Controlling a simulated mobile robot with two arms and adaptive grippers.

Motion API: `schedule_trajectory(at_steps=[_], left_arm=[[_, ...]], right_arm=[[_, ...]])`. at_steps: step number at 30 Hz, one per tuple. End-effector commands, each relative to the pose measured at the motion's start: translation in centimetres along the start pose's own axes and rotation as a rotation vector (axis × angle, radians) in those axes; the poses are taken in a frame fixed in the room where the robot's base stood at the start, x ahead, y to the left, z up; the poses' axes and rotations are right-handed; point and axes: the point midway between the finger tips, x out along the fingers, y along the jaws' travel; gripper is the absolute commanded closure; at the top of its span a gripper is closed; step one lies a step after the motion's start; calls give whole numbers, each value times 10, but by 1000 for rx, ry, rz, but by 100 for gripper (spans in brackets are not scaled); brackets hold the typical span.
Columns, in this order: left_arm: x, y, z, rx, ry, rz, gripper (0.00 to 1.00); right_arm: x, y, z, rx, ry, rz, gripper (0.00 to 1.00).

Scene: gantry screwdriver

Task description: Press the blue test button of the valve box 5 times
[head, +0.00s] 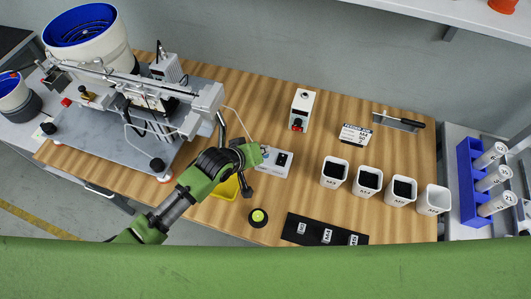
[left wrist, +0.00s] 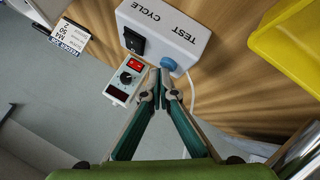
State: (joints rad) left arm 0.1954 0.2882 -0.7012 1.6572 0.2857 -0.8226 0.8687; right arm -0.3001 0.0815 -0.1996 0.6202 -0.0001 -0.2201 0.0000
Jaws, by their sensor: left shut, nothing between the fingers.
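The white valve box (head: 271,168) stands on the wooden table right at my left gripper's tip. In the left wrist view the box (left wrist: 185,25) carries the words TEST and CYCLE, a black switch (left wrist: 133,41) and the round blue test button (left wrist: 170,64). My left gripper (head: 262,152) is shut and empty. Its fingertips (left wrist: 161,76) show beside the blue button, overlapping its edge; I cannot tell whether they touch it. In the head view the gripper hides the button. My right gripper is not in view.
A white control box with a red switch (head: 302,110) stands behind. A yellow bin (head: 226,190) is near my left arm. White cups (head: 335,172) stand to the right, a black label strip (head: 318,235) in front. A gantry machine (head: 130,110) fills the left.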

Motion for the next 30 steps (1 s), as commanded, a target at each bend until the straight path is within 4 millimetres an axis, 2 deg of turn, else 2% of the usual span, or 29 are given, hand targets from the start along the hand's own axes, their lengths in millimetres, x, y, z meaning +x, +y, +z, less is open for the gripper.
schedule_trajectory(at_steps=[23, 30], left_arm=[[4, -3, 4, -1, -2, -1, 100], [-3, 2, -1, -1, -2, -1, 100]], right_arm=[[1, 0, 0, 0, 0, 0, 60], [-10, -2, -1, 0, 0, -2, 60]])
